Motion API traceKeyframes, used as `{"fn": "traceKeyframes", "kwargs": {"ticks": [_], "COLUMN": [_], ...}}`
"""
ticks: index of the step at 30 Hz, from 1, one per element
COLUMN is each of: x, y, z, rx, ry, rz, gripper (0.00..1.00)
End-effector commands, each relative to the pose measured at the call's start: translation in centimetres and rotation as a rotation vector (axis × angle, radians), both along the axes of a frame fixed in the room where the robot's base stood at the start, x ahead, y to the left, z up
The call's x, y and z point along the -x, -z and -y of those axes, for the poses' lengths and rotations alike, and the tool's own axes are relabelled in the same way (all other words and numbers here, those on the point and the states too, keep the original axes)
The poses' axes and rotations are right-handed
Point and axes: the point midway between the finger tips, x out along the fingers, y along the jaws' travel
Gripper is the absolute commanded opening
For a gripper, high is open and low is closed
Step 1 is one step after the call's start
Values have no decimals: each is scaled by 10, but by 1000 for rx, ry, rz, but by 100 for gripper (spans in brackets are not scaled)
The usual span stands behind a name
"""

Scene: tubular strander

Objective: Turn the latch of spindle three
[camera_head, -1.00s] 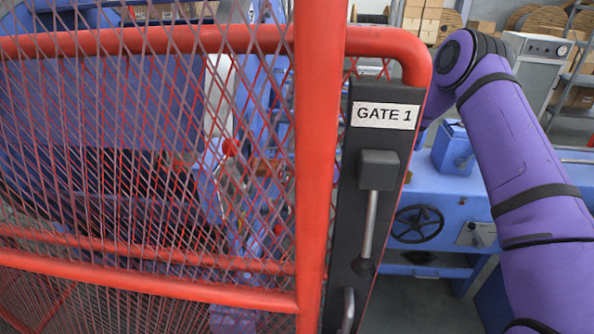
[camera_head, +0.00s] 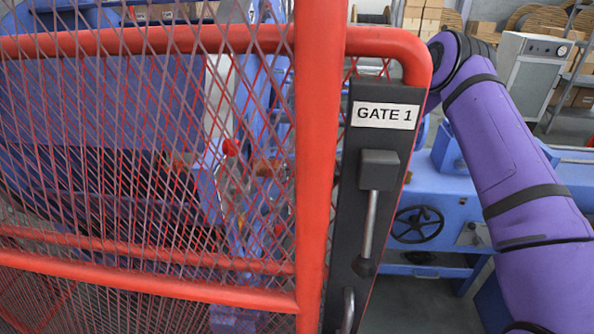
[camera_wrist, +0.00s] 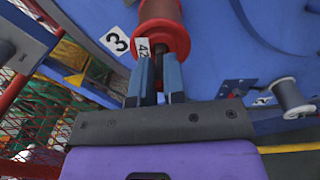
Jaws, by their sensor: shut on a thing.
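In the wrist view a white plate marked 3 (camera_wrist: 116,41) sits on the blue machine face. Beside it is a red spool (camera_wrist: 163,30) with a tag reading 42. My gripper (camera_wrist: 159,62) reaches up to the spool's lower flange, and its two blue fingers stand with a narrow gap between them. In the head view my gripper is out of sight.
A red mesh gate (camera_head: 317,150) with a dark GATE 1 post stands close in front in the head view. A grey spool (camera_wrist: 288,95) is to the right in the wrist view. A blue bench with a handwheel (camera_head: 418,223) is behind the gate.

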Motion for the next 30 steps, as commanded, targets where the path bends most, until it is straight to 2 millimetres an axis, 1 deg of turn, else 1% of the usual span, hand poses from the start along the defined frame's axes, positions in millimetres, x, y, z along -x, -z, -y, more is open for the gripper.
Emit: {"fn": "traceKeyframes", "kwargs": {"ticks": [5,10,24,30], "x": [0,0,-1,-2], "y": [1,5,19,23], "z": [1,1,-3,-5], "rx": [-22,-94,-439,-552], "ry": [2,3,4,4], "rz": [3,15,84,109], "gripper": [0,0,0,0]}}
